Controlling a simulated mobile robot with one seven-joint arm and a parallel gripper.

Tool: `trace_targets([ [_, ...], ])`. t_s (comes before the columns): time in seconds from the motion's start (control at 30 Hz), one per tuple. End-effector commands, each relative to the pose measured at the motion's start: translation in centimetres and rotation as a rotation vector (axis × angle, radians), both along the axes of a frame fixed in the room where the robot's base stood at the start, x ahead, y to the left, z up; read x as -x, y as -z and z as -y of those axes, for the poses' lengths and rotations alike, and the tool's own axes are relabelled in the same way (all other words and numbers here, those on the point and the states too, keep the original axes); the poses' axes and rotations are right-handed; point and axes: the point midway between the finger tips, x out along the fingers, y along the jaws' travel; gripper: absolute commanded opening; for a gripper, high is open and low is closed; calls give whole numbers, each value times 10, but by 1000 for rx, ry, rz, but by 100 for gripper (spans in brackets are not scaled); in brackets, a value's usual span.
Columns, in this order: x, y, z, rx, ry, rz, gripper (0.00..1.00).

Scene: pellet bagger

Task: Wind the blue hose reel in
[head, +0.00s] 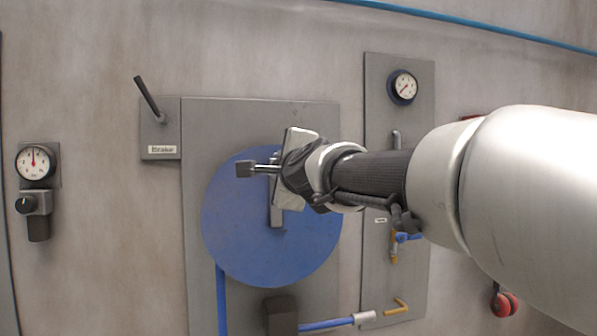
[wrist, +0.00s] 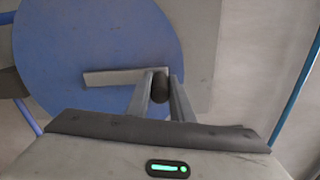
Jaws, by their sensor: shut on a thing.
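The blue hose reel (head: 235,235) is a large round disc on a grey wall panel; it also fills the upper left of the wrist view (wrist: 60,50). Its grey crank arm (head: 277,217) points up from the hub in the head view; it also shows in the wrist view (wrist: 110,78). A dark handle (wrist: 160,92) stands at the crank's outer end. My gripper (wrist: 160,84) is shut on this handle, with one finger on each side. In the head view my gripper (head: 295,170) covers the handle and the upper right of the reel.
A brake lever (head: 148,97) sits on a plate above left of the reel. A dark block (head: 280,315) and blue hose (head: 222,300) are below. A panel with a gauge (head: 403,87) and valves is right. Another gauge (head: 36,162) is far left, with bare wall between.

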Motion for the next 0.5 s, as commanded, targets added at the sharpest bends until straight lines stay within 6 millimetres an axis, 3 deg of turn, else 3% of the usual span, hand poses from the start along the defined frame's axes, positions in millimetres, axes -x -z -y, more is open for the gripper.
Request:
trace_targets([
  [0.4,-1,-4,4,-11,7,4,0],
  [0.43,-1,-4,4,-11,7,4,24],
  [0.5,-1,-3,4,-10,6,3,35],
])
